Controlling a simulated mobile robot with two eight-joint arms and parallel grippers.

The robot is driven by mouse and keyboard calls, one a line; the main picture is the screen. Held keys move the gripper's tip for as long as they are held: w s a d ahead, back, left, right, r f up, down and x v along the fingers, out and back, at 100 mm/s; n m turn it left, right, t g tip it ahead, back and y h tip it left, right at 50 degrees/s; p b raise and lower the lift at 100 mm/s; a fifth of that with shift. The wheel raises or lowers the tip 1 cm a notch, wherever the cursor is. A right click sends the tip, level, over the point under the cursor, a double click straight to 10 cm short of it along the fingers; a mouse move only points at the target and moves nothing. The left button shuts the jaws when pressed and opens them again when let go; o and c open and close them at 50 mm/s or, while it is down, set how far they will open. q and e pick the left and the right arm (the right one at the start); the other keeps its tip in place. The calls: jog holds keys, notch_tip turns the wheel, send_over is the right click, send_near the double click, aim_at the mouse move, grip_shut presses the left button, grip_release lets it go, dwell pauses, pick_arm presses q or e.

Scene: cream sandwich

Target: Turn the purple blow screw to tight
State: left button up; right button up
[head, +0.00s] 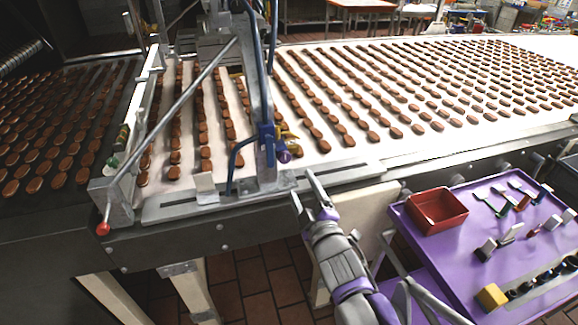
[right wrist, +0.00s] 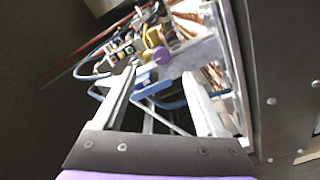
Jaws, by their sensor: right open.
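The purple blow screw (head: 284,156) is a small round knob beside a brass-coloured fitting. It sits on the metal post at the near edge of the conveyor in the head view. In the right wrist view the purple knob (right wrist: 161,55) shows just beyond my fingertips, near the middle. My right gripper (head: 304,185) is open and empty, just below and to the right of the screw, apart from it. Its two fingers also show in the right wrist view (right wrist: 160,73), with a wide gap between them. My left gripper is not in view.
The metal post (head: 264,100) with blue levers (head: 238,160) stands close by the screw. Rows of brown biscuits cover the white conveyor (head: 350,155). A purple table (head: 470,240) with a red bin (head: 436,211) and several tools is at the right.

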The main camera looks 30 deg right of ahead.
aim_at(285, 159)
jog(key=x, duration=0.7)
jog(key=a+x, duration=0.1)
jog(key=x, duration=0.3)
jog(key=shift+w+r, duration=0.1)
jog(key=shift+w, duration=0.05)
grip_shut()
